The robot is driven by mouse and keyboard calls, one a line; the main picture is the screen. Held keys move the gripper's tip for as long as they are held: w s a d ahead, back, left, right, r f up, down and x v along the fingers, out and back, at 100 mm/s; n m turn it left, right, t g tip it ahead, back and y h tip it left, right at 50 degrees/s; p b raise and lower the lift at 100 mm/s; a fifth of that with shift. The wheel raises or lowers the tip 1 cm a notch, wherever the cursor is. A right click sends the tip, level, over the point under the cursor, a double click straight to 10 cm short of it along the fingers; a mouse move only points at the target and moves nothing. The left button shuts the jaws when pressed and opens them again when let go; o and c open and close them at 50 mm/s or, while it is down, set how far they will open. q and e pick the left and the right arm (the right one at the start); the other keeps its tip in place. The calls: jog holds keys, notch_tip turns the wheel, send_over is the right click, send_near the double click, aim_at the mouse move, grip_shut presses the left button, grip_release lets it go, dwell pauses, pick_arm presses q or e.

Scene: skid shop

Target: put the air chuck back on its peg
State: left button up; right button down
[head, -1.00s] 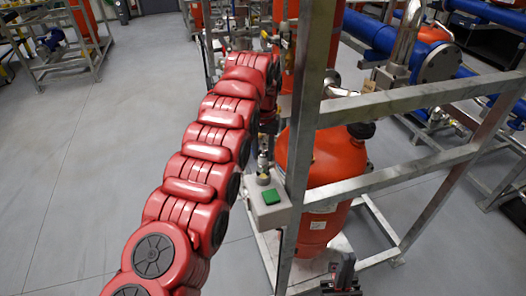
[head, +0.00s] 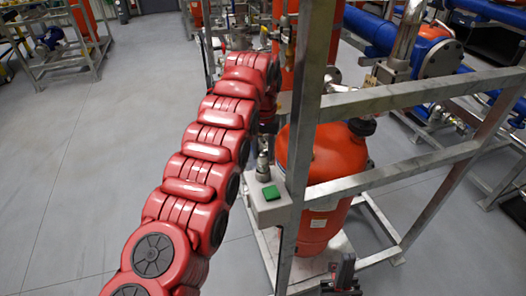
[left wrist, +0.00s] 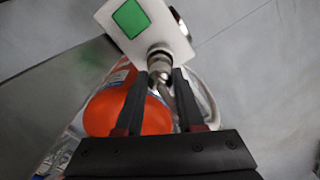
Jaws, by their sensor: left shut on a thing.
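The air chuck (left wrist: 159,65) is a small metal fitting between the fingertips of my left gripper (left wrist: 163,76) in the left wrist view. My left gripper is shut on it. Its metal body is right at the edge of a pale box with a green square (left wrist: 130,18). In the head view a metal fitting (head: 263,167) stands upright at this box (head: 270,213), below my red left arm. My left fingers are mostly hidden there. I cannot tell the peg from the chuck, or whether they touch. My right gripper (head: 344,272) shows only partly at the bottom edge.
A galvanized frame post (head: 306,120) stands just right of the box, with rails running right. An orange tank (head: 325,160) stands inside the frame. A pale curved hose (left wrist: 207,95) lies beside my fingers. The grey floor at left (head: 90,170) is clear.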

pick_arm(q)
jog(key=shift+f, duration=0.1)
jog(key=shift+f+b, duration=0.75)
jog(key=shift+b, duration=0.1)
jog(key=shift+f, duration=0.1)
jog(key=shift+f+b, duration=0.5)
jog(key=shift+b, duration=0.1)
jog(key=o, duration=1.4)
jog(key=shift+c, duration=0.2)
jog(key=shift+r, duration=0.1)
